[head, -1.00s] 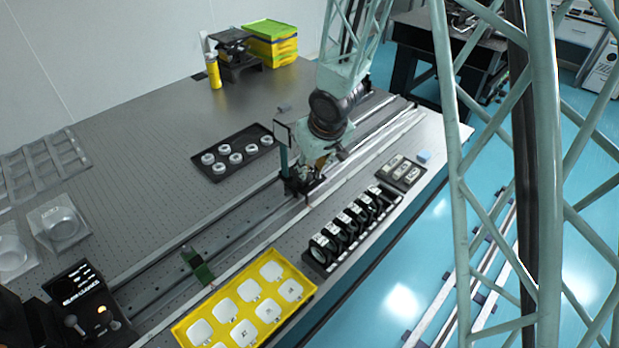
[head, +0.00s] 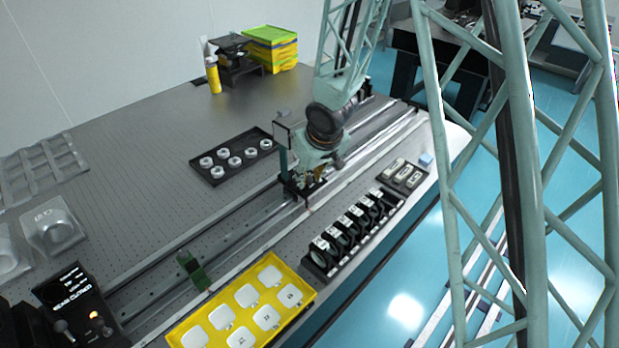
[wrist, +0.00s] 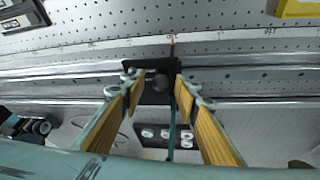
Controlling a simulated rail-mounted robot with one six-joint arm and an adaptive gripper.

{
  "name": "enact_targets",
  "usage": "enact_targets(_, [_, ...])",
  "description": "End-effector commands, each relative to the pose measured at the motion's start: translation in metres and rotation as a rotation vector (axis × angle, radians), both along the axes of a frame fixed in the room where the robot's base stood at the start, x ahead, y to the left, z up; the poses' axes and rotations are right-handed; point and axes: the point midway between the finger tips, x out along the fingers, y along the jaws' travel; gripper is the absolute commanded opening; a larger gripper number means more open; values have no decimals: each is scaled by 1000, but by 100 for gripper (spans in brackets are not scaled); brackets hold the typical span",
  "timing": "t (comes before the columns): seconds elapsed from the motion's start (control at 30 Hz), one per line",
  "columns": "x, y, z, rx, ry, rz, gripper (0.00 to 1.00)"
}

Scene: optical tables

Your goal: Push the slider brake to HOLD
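A dark slider carriage (wrist: 150,66) sits on the rail (head: 240,225), which runs diagonally along the table. In the wrist view it lies between and just beyond my fingertips, with a round dark knob (wrist: 160,83) and a thin orange pointer (wrist: 172,40) at the scale edge. My gripper (wrist: 158,84) is open, its yellow-padded fingers on either side of the knob; I cannot tell whether they touch the carriage. In the head view my gripper (head: 306,188) is low over the rail, and my arm partly hides the carriage. The brake's position and any HOLD mark cannot be read.
A green block (head: 195,270) stands on the rail farther to the lower left. A yellow tray (head: 172,337) and a black rack of mounts (head: 312,262) lie along the near side. A black tray of white rings (head: 213,178) lies behind the rail. A control box (head: 85,312) stands lower left.

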Motion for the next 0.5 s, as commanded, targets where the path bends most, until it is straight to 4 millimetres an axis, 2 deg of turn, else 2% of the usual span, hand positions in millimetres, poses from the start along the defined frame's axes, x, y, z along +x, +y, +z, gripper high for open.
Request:
enact_targets(0.13, [0, 0, 0, 0, 0, 0, 27])
enact_targets(0.37, [0, 0, 0, 0, 0, 0, 6])
enact_targets(0.5, [0, 0, 0, -1, 1, 0, 5])
